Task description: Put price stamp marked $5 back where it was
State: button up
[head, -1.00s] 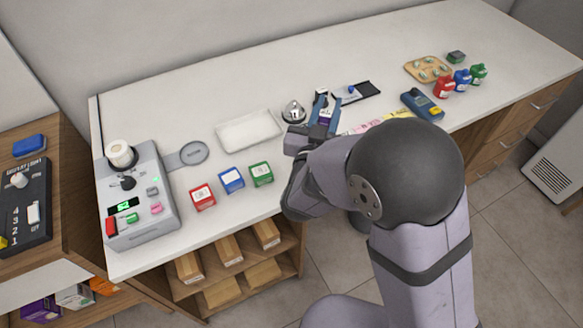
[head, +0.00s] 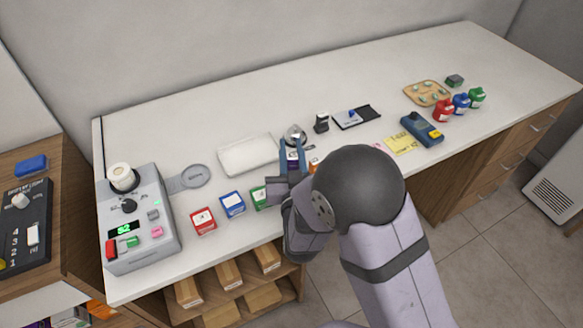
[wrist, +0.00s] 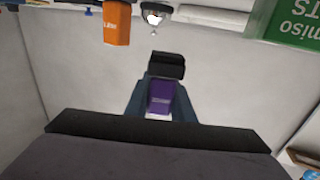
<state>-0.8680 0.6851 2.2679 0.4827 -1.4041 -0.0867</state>
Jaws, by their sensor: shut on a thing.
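My gripper (head: 291,153) is low over the counter in the head view, just right of the green box (head: 259,198) and in front of the bell (head: 295,135). Its blue fingers are shut on a purple object (wrist: 161,97), seen between them in the wrist view. A black block (wrist: 167,65) shows at the fingertips; whether it is joined to the purple object is unclear. A small dark stamp-like piece (head: 321,122) stands upright left of the ink pad (head: 358,116). No $5 mark is readable on either.
A red box (head: 203,221) and a blue box (head: 232,204) stand left of the green one. An orange box (wrist: 117,22) is close to my gripper. A white tray (head: 248,155) lies behind the boxes. A card terminal (head: 421,129) stands to the right.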

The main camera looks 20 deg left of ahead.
aim_at(292, 166)
jog(key=shift+f, duration=3.05)
jog(key=shift+f, duration=0.2)
jog(key=o, duration=0.8)
jog(key=shift+o, duration=0.2)
jog(key=shift+r, duration=0.2)
jog(key=b+v, duration=0.1)
jog(key=v, duration=0.5)
jog(key=shift+s+d+f+b, duration=0.1)
jog(key=shift+s+b, duration=0.2)
jog(key=shift+s+d, duration=0.2)
jog(key=shift+s, duration=0.2)
